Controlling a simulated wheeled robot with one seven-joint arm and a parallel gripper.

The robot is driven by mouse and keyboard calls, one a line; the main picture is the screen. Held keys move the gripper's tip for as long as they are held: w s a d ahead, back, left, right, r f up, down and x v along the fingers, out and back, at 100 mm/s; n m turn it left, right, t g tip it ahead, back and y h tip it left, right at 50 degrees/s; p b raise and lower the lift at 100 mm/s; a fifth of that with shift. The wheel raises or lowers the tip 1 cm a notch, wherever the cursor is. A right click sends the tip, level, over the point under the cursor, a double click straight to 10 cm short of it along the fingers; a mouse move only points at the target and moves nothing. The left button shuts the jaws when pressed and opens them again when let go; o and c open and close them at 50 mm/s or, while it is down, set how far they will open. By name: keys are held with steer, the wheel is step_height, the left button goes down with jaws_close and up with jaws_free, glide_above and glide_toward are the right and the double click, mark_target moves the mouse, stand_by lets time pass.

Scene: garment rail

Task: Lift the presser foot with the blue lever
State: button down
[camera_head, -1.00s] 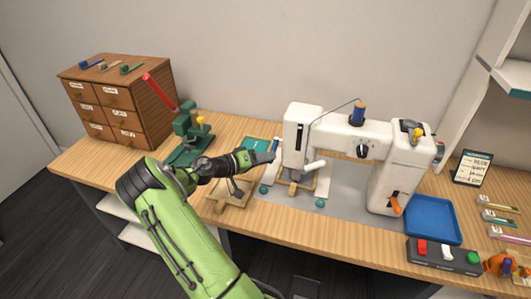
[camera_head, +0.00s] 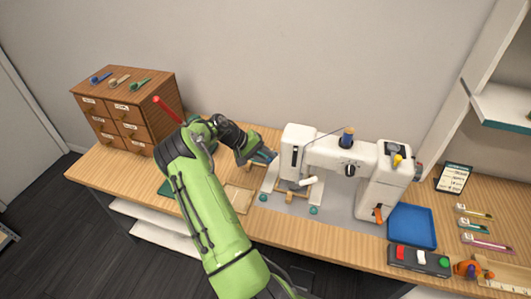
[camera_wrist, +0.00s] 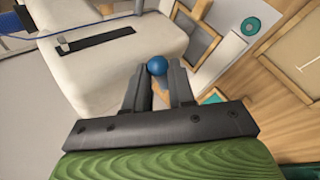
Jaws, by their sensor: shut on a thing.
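The white sewing machine (camera_head: 296,140) stands on the bench, and its white body fills the left of the wrist view (camera_wrist: 115,65). The blue lever shows in the wrist view as a round blue knob (camera_wrist: 156,66) beside the machine's head. My gripper (camera_wrist: 158,80) is shut on it, with the knob showing between and just past the fingertips. In the head view my gripper (camera_head: 268,156) is at the left side of the machine's head and mostly covers the lever. I cannot clearly make out the presser foot; the area under the head is small and partly blocked.
A drawer cabinet (camera_head: 125,105) stands at the back left, with a red lever (camera_head: 167,110) near it. A blue tray (camera_head: 412,226) and a switch box (camera_head: 419,260) are to the right of the machine. A wooden frame (camera_head: 238,198) lies below my gripper.

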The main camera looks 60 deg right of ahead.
steer(key=shift+d+r+y+p, duration=0.25)
steer(key=shift+r+y+p, duration=0.05)
steer(key=shift+r+p, duration=0.1)
stand_by(0.3)
steer(key=c, duration=1)
jaws_free()
steer(key=shift+w, duration=0.1)
steer(key=shift+f, duration=0.1)
